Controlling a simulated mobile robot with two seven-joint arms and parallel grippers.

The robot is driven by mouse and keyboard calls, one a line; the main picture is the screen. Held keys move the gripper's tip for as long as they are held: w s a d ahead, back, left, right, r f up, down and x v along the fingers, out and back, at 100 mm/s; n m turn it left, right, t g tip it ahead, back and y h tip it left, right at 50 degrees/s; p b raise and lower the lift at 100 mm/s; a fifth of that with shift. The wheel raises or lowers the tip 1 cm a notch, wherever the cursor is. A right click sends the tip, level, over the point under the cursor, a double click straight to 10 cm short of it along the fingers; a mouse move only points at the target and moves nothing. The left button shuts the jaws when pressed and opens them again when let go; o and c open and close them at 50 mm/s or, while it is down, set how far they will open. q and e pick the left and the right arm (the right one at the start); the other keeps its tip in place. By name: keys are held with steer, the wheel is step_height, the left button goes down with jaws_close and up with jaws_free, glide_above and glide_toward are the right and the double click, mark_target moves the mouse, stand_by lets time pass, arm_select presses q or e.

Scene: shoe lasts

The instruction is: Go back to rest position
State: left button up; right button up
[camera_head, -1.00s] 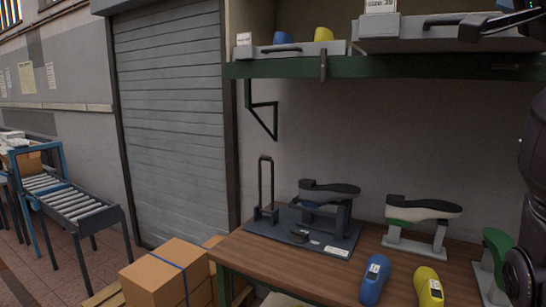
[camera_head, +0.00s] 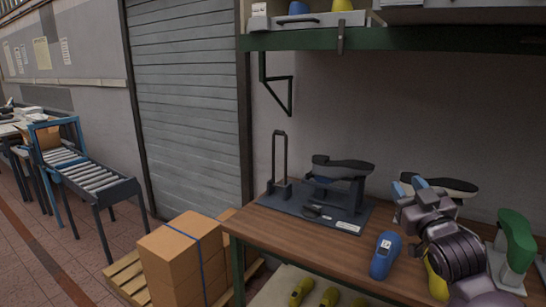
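My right gripper (camera_head: 408,187) reaches in from the lower right over the workbench. Its two blue-tipped fingers are apart, with nothing seen between them. It hides part of a stand-mounted shoe last with a dark sole (camera_head: 455,184) behind it. My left gripper is not in view. A blue shoe last (camera_head: 385,256) with a label lies on the wooden bench (camera_head: 310,240), left of my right arm. A yellow last (camera_head: 437,285) is mostly hidden behind that arm. A green last (camera_head: 516,245) stands on a grey stand at the right.
A dark fixture base (camera_head: 290,204) carries another last (camera_head: 342,167) and an upright handle. A green-edged shelf (camera_head: 390,38) hangs above the bench. Several yellow lasts (camera_head: 330,296) lie on a lower shelf. Cardboard boxes (camera_head: 180,255) on a pallet stand left of the bench.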

steer(key=s+f+g, duration=0.1)
steer(key=s+f, duration=0.1)
steer(key=f, duration=0.6)
steer(key=s+f+g, duration=0.1)
steer(key=s+f, duration=0.2)
steer(key=f, duration=0.5)
steer(key=s+f+m+g+h, duration=0.2)
steer(key=s+f+g, duration=0.5)
steer(key=s+f, duration=1.7)
step_height(320, 180, down, 3)
steer(key=shift+s+a+r+m, duration=0.2)
steer(key=shift+s+a+m, duration=0.1)
steer(key=shift+m, duration=0.3)
